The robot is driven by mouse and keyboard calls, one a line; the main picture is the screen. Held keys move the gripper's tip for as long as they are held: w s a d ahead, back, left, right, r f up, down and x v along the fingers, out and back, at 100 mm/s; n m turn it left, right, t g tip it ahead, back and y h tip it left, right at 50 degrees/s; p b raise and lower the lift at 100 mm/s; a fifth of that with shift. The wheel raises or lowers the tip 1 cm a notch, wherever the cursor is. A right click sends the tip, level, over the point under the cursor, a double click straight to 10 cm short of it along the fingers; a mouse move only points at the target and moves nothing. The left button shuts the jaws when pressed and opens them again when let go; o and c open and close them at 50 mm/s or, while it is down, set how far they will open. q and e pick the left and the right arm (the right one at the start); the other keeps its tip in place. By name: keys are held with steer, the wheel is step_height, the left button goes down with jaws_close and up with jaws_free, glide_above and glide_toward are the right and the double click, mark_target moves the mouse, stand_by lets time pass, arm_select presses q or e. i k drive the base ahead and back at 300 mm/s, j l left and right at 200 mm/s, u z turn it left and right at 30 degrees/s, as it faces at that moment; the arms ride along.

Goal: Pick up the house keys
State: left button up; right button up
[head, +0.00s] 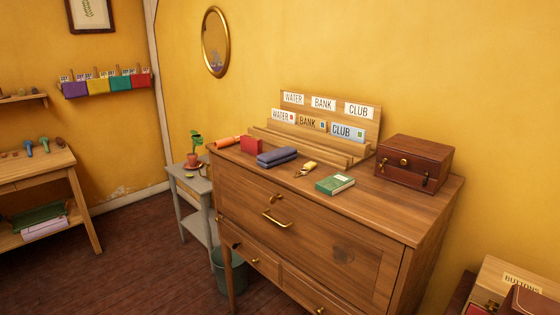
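A small yellow item (308,167) with a thin ring-like part at its lower left lies on top of the wooden chest of drawers (310,224). It looks like keys with a yellow tag, but it is too small to be certain. It lies between a dark blue folded case (277,157) and a green book (335,184). Neither of my grippers shows in the head view.
A wooden letter rack (345,150) labelled WATER, BANK and CLUB stands behind. A brown box (414,163) is at right, a red box (251,145) and orange roll (229,141) at left. A grey side table (194,187) and bin (238,268) stand beside the chest.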

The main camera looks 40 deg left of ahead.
mark_target(310, 166)
steer(key=u, duration=1.45)
